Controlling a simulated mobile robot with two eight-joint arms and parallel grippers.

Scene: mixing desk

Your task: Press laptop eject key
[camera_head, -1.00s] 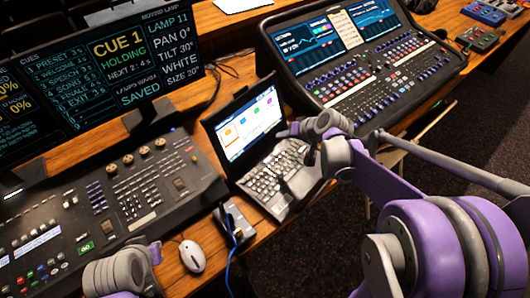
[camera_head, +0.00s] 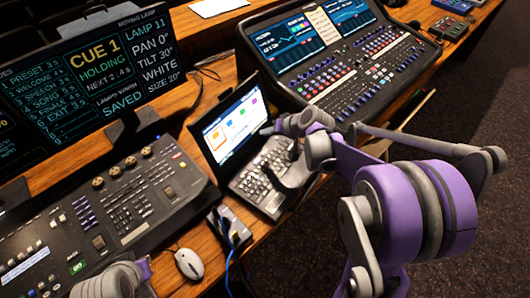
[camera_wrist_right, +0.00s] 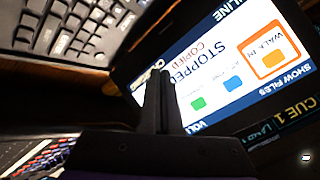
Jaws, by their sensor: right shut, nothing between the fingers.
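The open laptop stands in the middle of the desk in the head view, with a lit screen (camera_head: 229,126) and a grey keyboard (camera_head: 252,187). My right gripper (camera_head: 270,172) is over the upper right part of the keyboard and hides keys there. In the right wrist view its dark fingers (camera_wrist_right: 163,85) are shut and empty, in front of the laptop screen (camera_wrist_right: 215,75). The keyboard (camera_wrist_right: 75,28) shows at upper left of that view. I cannot make out the eject key or whether the fingertips touch anything. My left arm shows at the bottom left; its fingers are out of view.
A lighting desk (camera_head: 110,205) stands left of the laptop and a mixing console (camera_head: 350,75) behind right. A white mouse (camera_head: 189,264) and a small box with a blue cable (camera_head: 230,225) lie in front. A large cue monitor (camera_head: 95,85) stands at the back left.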

